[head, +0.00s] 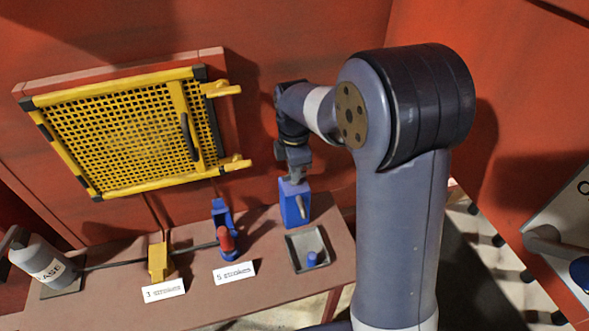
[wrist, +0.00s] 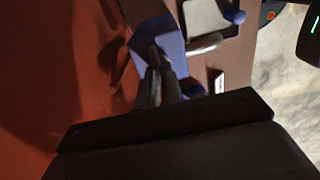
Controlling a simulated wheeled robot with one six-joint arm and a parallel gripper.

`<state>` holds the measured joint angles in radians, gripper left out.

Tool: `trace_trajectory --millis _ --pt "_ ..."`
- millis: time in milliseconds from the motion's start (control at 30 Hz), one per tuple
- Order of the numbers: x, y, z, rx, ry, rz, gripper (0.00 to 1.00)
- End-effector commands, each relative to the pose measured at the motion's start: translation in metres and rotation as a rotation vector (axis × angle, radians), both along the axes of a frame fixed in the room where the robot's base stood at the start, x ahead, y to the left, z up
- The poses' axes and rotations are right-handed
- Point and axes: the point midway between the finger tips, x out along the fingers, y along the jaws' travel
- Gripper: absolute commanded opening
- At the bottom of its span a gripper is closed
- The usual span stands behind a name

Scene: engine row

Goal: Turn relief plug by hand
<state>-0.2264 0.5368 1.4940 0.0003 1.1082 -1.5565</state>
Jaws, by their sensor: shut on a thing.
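A blue block (head: 291,214) stands on the bench below my gripper (head: 298,177), with a grey spout on its front (head: 302,207). The gripper points down at the top of the block. In the wrist view the two fingers (wrist: 160,62) are close together, with their tips over the blue block (wrist: 164,38). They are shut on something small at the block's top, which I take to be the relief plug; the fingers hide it.
A yellow mesh guard (head: 120,135) hangs on the red wall at left. On the bench (head: 215,300) stand a blue fitting with a red knob (head: 227,242), a yellow bracket (head: 157,262), label cards (head: 234,272) and a grey bottle (head: 42,262). A panel (head: 560,240) stands at far right.

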Motion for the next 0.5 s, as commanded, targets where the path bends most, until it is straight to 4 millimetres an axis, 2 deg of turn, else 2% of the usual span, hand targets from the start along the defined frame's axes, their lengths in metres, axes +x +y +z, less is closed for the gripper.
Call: trace_trajectory --millis 367,400,500 --pt "-0.0025 -0.0004 -0.0046 -0.002 0.011 0.005 0.00" --pt "-0.0026 -0.0005 -0.0047 -0.003 0.011 0.005 0.09" --pt "-0.0027 -0.0005 -0.0047 -0.003 0.012 0.005 0.18"
